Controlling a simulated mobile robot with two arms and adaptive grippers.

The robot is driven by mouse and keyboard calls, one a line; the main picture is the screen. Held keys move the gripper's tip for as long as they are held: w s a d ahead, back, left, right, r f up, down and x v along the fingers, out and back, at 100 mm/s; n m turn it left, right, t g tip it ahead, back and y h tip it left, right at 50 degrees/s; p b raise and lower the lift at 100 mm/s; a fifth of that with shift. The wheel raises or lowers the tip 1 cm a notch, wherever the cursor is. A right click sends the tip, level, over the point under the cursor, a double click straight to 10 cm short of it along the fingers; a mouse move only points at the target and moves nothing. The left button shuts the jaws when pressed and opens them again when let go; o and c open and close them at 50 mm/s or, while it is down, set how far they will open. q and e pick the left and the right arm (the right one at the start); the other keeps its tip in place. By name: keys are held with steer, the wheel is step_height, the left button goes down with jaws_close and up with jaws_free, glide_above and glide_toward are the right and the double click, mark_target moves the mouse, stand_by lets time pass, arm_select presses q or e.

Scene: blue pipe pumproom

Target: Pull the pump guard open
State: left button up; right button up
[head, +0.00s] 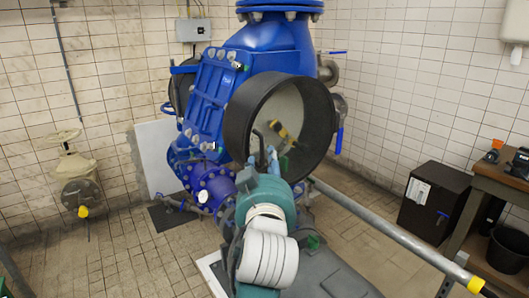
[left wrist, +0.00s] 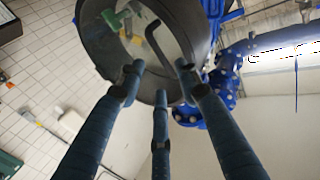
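The pump guard (head: 238,118) is a large black round drum with a pale face on the front of the blue pump; it also shows in the left wrist view (left wrist: 98,45). A dark bent handle (left wrist: 158,42) stands out at its face, and a yellow and black fitting (head: 284,132) is beside it. My left gripper (head: 268,158) is in front of the lower face. In the left wrist view its fingers (left wrist: 158,80) are spread, with the handle just beyond the tips. I cannot tell whether any finger touches it. My right gripper is not in view.
A blue pipe flange (head: 212,188) is left of my arm. A grey rail (head: 385,228) runs across the right floor. A black cabinet (head: 432,203) and a wooden bench (head: 487,190) stand at the right. A beige valve (head: 77,175) is at the left wall.

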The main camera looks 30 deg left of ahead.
mark_target(263, 149)
arm_select(q)
steer(key=x, duration=0.1)
steer(key=p+x, duration=0.1)
steer(key=x, duration=0.2)
steer(key=shift+w+a+r, duration=0.1)
steer(key=shift+a+r, duration=0.2)
steer(key=shift+w+a+f+p, duration=0.2)
steer(key=shift+w+a+p, duration=0.2)
steer(key=shift+w, duration=0.25)
steer(key=shift+d, duration=0.1)
jaws_close()
